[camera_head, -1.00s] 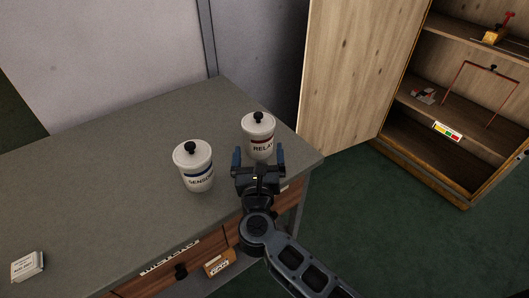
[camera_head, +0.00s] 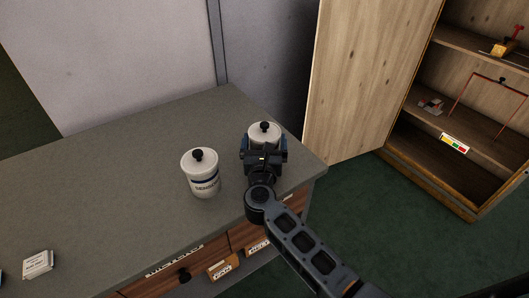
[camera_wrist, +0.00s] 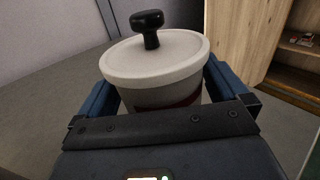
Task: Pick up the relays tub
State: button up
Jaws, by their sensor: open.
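The relays tub (camera_head: 264,131) is a white round tub with a white lid and a black knob, upright near the right end of the grey worktop. It also fills the middle of the wrist view (camera_wrist: 155,60), where a dark red band shows low on its side. My gripper (camera_head: 264,147) is open, with one blue finger on each side of the tub. I cannot tell whether the fingers touch it. The gripper hides the tub's lower part and its label in the head view.
A similar white tub marked SENSO (camera_head: 201,178) stands to the left on the worktop (camera_head: 120,170). A small white box (camera_head: 38,264) lies at the far left. Labelled drawers (camera_head: 215,262) are below the front edge. An open wooden cabinet (camera_head: 440,130) stands at the right.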

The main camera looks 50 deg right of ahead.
jog(key=shift+r, duration=0.1)
jog(key=c, duration=1.1)
jog(key=shift+r, duration=0.1)
